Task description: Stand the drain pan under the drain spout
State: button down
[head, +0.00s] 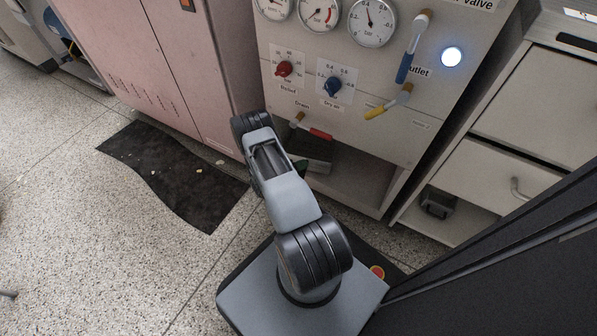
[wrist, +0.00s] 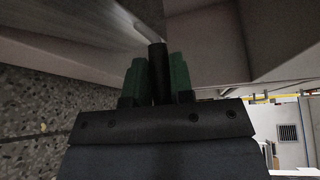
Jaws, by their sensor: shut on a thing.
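The drain pan (head: 312,152) shows in the head view as a dark grey box at the lower opening of the valve panel, partly hidden by my arm. The drain spout (head: 298,119), a small brass piece with a red lever (head: 319,134), is above it under the "Drain" label. In the wrist view my gripper (wrist: 158,78) has its green fingers shut on a black handle (wrist: 157,58). A metal rod runs from the handle to a grey surface at upper left, likely the pan. In the head view my arm hides most of the gripper. I cannot tell whether the pan is directly under the spout.
The valve panel (head: 345,112) carries gauges, red and blue knobs, a blue-handled lever and a yellow-handled outlet valve. A pink cabinet (head: 165,60) stands left, with a black mat (head: 172,172) before it. White drawers (head: 480,190) stand right.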

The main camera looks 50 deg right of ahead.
jog(key=shift+w+d+b, duration=0.15)
jog(key=shift+w+d, duration=0.05)
jog(key=shift+d, duration=0.65)
jog(key=shift+w+d+b, duration=0.15)
jog(key=shift+w+d, duration=0.05)
jog(key=shift+d, duration=0.65)
jog(key=shift+w+d+b, duration=0.15)
jog(key=shift+w+d, duration=0.05)
jog(key=shift+d, duration=0.65)
jog(key=shift+f, duration=0.6)
jog(key=c, duration=0.9)
grip_release()
jog(key=shift+f, duration=0.15)
jog(key=shift+s+a+f, duration=0.1)
jog(key=shift+a, duration=0.05)
jog(key=shift+p+v, duration=2.05)
jog(key=shift+v, duration=4.8)
